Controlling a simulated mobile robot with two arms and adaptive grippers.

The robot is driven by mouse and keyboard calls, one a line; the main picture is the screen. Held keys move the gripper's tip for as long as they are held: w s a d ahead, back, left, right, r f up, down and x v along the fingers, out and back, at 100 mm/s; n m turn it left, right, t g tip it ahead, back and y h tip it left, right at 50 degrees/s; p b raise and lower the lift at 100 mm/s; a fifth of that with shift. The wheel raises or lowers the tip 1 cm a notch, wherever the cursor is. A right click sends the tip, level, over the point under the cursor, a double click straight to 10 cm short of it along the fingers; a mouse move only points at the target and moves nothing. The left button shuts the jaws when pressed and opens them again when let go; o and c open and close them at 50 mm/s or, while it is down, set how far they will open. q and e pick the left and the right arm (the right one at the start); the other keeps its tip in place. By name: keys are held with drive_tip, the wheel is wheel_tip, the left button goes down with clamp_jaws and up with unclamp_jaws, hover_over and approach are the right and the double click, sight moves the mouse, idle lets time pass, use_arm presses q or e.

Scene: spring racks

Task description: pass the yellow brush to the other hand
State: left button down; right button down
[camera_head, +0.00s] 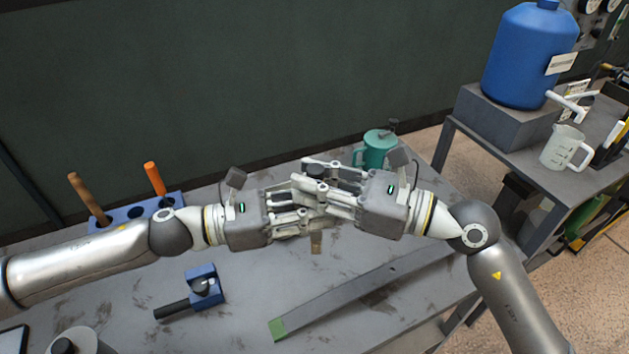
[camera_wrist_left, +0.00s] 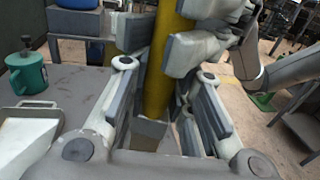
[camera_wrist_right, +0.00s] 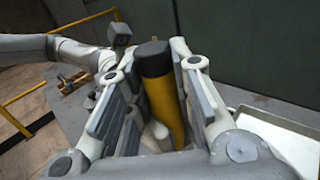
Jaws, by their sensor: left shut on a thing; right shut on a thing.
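The yellow brush (camera_wrist_right: 165,108) has a yellow handle with a black end, seen in the right wrist view; the handle also shows upright in the left wrist view (camera_wrist_left: 158,75). In the head view most of it is hidden behind the fingers; a tan lower end (camera_head: 316,243) shows below them. My left gripper (camera_head: 302,214) and my right gripper (camera_head: 318,188) face each other above the workbench (camera_head: 250,300). Both are shut on the brush, the left lower and the right higher, with their fingers close together. Whether the fingers touch each other I cannot tell.
A blue rack (camera_head: 135,213) holds a wooden-handled and an orange-handled tool at the back left. A blue holder with a black handle (camera_head: 203,288) lies in front. A teal can (camera_head: 376,152) stands behind my right gripper. A long grey bar (camera_head: 365,288) lies front right.

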use_arm(q)
drive_tip(key=c, duration=1.2)
unclamp_jaws()
drive_tip(key=shift+a, duration=0.1)
